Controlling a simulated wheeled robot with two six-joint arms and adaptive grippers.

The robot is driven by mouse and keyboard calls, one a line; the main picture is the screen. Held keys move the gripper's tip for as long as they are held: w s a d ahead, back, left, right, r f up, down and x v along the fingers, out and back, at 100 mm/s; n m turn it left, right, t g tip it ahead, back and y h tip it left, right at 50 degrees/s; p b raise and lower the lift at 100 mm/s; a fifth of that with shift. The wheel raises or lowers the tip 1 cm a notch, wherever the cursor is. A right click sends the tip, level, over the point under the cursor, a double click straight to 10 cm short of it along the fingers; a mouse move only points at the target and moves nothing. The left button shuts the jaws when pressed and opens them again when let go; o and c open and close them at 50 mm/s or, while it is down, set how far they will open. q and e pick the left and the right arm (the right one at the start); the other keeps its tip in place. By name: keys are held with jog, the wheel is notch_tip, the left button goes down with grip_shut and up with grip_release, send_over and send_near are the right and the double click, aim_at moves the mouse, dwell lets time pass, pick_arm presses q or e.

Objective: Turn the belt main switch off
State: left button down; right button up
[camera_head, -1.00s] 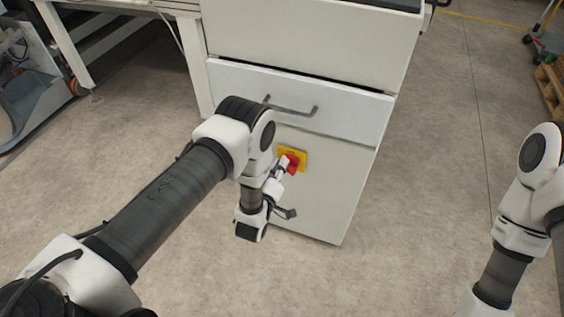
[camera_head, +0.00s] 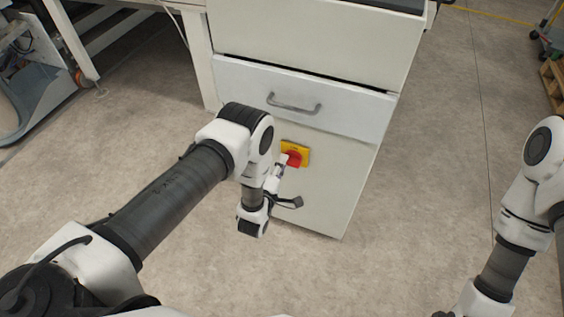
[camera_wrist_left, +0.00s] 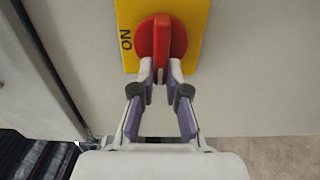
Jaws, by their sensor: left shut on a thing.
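The belt main switch is a red rotary knob (camera_head: 293,159) on a yellow plate (camera_head: 303,148), low on the front of a pale cabinet. In the left wrist view the knob (camera_wrist_left: 155,40) has its grip bar upright in the picture, and the word ON stands on the plate (camera_wrist_left: 193,45) to its left. My left gripper (camera_wrist_left: 160,76) is shut on the lower end of the grip bar, one finger on each side. In the head view the left gripper (camera_head: 282,164) reaches the knob from the left and partly covers it. My right gripper is not in view.
A drawer with a grey handle (camera_head: 294,107) sits just above the switch on the cabinet (camera_head: 315,205). A white-framed table (camera_head: 70,40) stands at the left. A pallet (camera_head: 552,78) lies at the far right. The floor right of the cabinet is clear.

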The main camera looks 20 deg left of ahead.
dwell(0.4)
pick_arm(q)
jog(key=c, duration=1.2)
grip_release()
jog(key=s, duration=0.7)
jog(key=shift+s+a, duration=0.15)
jog(key=shift+s, duration=0.1)
